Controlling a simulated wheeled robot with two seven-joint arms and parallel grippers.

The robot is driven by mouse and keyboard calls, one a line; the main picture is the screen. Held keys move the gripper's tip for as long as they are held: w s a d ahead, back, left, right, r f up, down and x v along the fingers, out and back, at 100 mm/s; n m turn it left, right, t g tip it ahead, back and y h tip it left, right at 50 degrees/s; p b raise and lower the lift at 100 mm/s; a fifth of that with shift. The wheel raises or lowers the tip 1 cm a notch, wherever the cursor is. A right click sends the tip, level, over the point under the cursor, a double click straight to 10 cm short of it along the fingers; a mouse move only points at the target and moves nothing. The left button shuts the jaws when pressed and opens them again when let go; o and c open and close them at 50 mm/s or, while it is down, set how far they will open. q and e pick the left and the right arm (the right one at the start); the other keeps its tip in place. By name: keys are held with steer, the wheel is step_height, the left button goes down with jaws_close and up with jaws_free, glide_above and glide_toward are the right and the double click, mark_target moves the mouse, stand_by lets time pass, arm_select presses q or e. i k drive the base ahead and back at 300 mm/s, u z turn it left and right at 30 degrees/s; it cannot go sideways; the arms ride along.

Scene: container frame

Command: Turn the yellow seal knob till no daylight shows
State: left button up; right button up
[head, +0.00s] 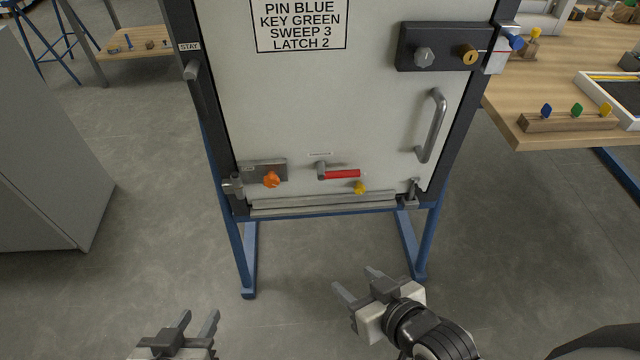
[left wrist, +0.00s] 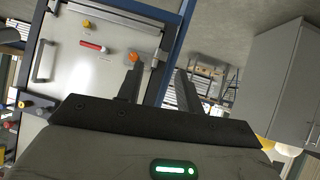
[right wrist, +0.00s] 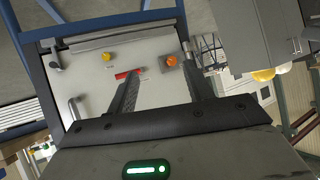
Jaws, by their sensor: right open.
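The yellow seal knob (head: 360,187) sits low on the pale door panel (head: 320,105), right of centre, below a red-handled lever (head: 341,173). It also shows in the left wrist view (left wrist: 86,23) and the right wrist view (right wrist: 109,56). A grey sweep strip (head: 322,202) runs along the door's bottom edge. Whether daylight shows under it is too small to tell. My right gripper (head: 356,280) is open and empty, in front of and below the knob. My left gripper (head: 197,322) is open and empty, lower and farther left. Neither touches the door.
An orange knob (head: 271,180) is on a plate at the door's lower left. A grey pull handle (head: 432,126) and lock plate (head: 440,47) are on the right. A wooden bench (head: 500,100) stands right, a grey cabinet (head: 45,150) left. The floor before the frame is clear.

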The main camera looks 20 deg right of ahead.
mark_target(359, 189)
steer(key=k, duration=0.5)
steer(key=u, duration=1.5)
steer(key=i, duration=1.05)
steer(key=z, duration=2.5)
steer(key=i, duration=0.5)
